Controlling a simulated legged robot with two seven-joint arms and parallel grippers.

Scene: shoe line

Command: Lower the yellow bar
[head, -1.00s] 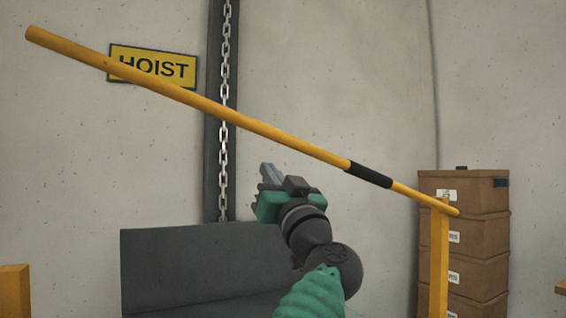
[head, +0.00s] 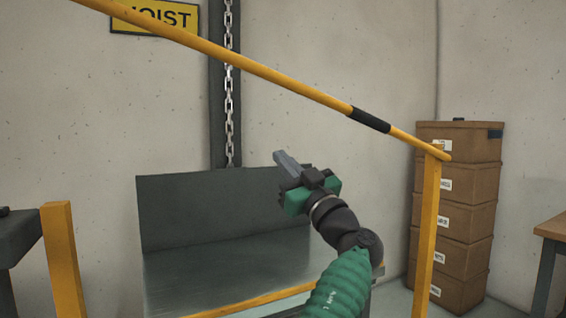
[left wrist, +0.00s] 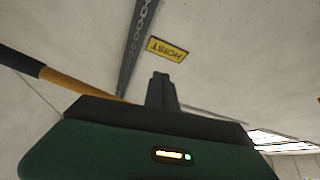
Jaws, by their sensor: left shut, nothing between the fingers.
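The yellow bar (head: 235,59) slants across the head view, high at the upper left and low at the right, where it meets a yellow post (head: 427,235). A black sleeve (head: 370,119) is on its lower part. The bar's upper end is out of view. My left gripper (head: 284,160) is shut and empty, in front of and below the bar in the picture, apart from it. In the left wrist view the gripper fingers (left wrist: 162,92) point up, with the bar's black sleeve (left wrist: 18,60) at the left. My right gripper is not in view.
A second yellow post (head: 62,260) stands at the left. Behind are a grey metal platform (head: 215,280) with a back panel, a hanging chain (head: 229,95) and a HOIST sign (head: 155,17). Stacked brown boxes (head: 455,210) stand at the right, near a table edge (head: 550,228).

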